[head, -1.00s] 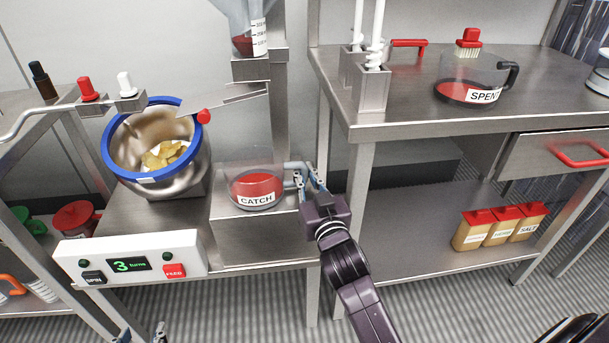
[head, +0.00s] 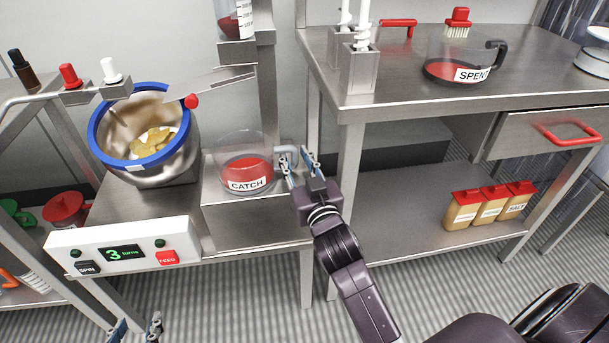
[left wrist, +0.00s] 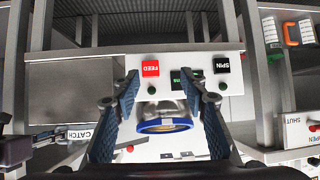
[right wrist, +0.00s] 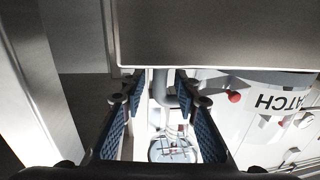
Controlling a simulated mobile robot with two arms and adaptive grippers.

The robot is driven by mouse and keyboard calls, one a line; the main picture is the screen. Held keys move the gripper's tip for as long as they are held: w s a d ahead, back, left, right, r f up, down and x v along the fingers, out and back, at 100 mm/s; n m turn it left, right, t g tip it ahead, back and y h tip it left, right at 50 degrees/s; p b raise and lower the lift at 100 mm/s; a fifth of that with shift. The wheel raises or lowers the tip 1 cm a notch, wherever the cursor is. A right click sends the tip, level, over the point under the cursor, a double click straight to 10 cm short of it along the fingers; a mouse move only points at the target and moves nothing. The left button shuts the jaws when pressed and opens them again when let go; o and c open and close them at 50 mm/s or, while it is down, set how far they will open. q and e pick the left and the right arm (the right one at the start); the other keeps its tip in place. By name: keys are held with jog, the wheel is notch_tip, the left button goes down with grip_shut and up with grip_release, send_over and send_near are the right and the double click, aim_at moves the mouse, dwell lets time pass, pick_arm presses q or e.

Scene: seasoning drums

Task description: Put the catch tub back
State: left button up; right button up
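The catch tub (head: 246,176) is a clear round tub with red contents, a CATCH label and a grey handle (head: 283,153) on its right side. It stands upright on a metal block (head: 258,226) left of my right gripper. My right gripper (head: 299,163) is at the handle with its fingers apart. In the right wrist view the grey handle (right wrist: 162,88) shows between or just beyond the open fingertips (right wrist: 157,92); contact is not visible. My left gripper (head: 137,328) is low at the bottom edge; its fingers (left wrist: 164,88) are open and empty.
A blue-rimmed drum (head: 148,140) with yellow pieces stands left of the tub. The control box (head: 125,250) reads 3 turns. A chute (head: 222,85) hangs above the tub. The right bench (head: 420,100) holds the SPENT jug (head: 455,74); several seasoning packs (head: 490,207) sit below.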

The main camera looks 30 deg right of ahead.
jog(key=s+a+p, duration=0.1)
jog(key=s+a, duration=0.1)
jog(key=s, duration=0.9)
pick_arm(q)
jog(key=s+a+f+g+y, duration=0.1)
jog(key=s+a+f+g, duration=0.1)
jog(key=s+f, duration=0.3)
jog(key=shift+s+a+g, duration=0.15)
jog(key=shift+s+g, duration=0.45)
jog(key=shift+g, duration=0.3)
pick_arm(e)
jog(key=s+a+f+n+g+y, duration=0.2)
jog(key=s+a+f+g, duration=0.1)
jog(key=s+f+g, duration=0.2)
jog(key=s+a+f+n+g+y, duration=0.1)
jog(key=s+a+f+n+g, duration=0.1)
jog(key=s+f+g, duration=0.3)
jog(key=s+f, duration=0.3)
jog(key=f, duration=0.3)
jog(key=shift+s+a+f+y, duration=0.3)
jog(key=shift+s+a+y, duration=0.05)
jog(key=shift+a+y, duration=0.05)
pick_arm(q)
jog(key=shift+f, duration=0.1)
